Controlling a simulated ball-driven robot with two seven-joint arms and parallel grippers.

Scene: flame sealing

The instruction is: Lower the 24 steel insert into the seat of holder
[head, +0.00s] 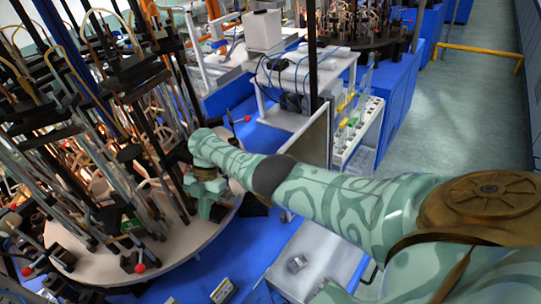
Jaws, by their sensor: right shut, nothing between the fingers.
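My right arm reaches in from the right, over the blue bench. My right gripper (204,207) points down at the right edge of the round turntable (190,245), among its holders. It is shut with nothing visible in it. A small grey metal block (297,263) lies on a pale grey surface (318,250) below my arm, apart from the gripper. I cannot tell whether it is the 24 steel insert. The holder with its seat cannot be singled out; the area just around the fingers is dark and partly hidden. My left gripper is not in view.
Upright rods, clamps and glass tubes (95,120) crowd the turntable on the left. Red-tipped levers (140,268) stick out near its front edge. A white stand (310,70) and a rack of tubes (352,130) stand behind my arm. The floor (455,110) is clear at the right.

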